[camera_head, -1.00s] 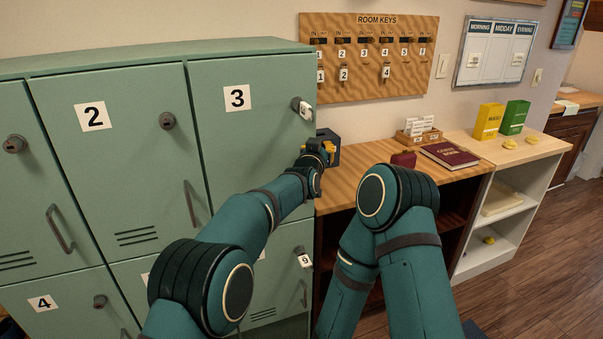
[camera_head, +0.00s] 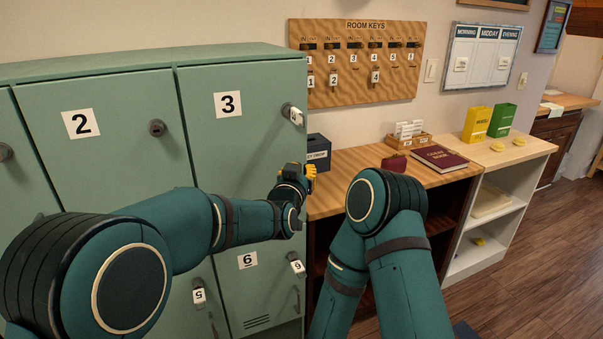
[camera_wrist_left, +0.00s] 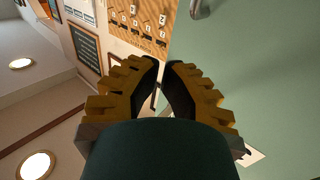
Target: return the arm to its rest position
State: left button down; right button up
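My left arm reaches in from the left, in front of the green lockers. Its gripper (camera_head: 309,172), with yellow-padded fingers, is beside the lockers' right edge, near the left end of the wooden counter. In the left wrist view the left gripper (camera_wrist_left: 164,66) has a narrow gap between its fingertips and holds nothing. My right arm is folded upright in front of the counter; its gripper does not show.
The green lockers (camera_head: 95,160) stand close behind my left arm, with keys in some locks. A dark box (camera_head: 318,152), a red book (camera_head: 446,157) and a card holder (camera_head: 410,138) are on the wooden counter (camera_head: 345,163). A key board (camera_head: 355,62) hangs above.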

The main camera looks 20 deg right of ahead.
pick_arm(q)
jog(key=s+a+f+n+g+y, duration=0.3)
jog(key=a+f, duration=0.9)
jog(key=f, duration=0.3)
jog(key=s+a+f+n+g+y, duration=0.2)
jog(key=s+a+f+g+y, duration=0.1)
jog(key=a+f, duration=1.05)
jog(key=s+a+f+n+g, duration=0.1)
jog(key=s+a+f, duration=0.3)
jog(key=s, duration=0.4)
jog(key=s+a+f+n+g+y, duration=0.1)
jog(key=s+a+f+n+g, duration=0.1)
jog(key=s, duration=0.6)
jog(key=s+a+f+n+g, duration=0.1)
jog(key=s+a+f+g, duration=0.2)
jog(key=s+a+f, duration=0.3)
jog(key=shift+s+a+g, duration=0.2)
jog(key=shift+s+g, duration=0.1)
jog(key=shift+s, duration=0.6)
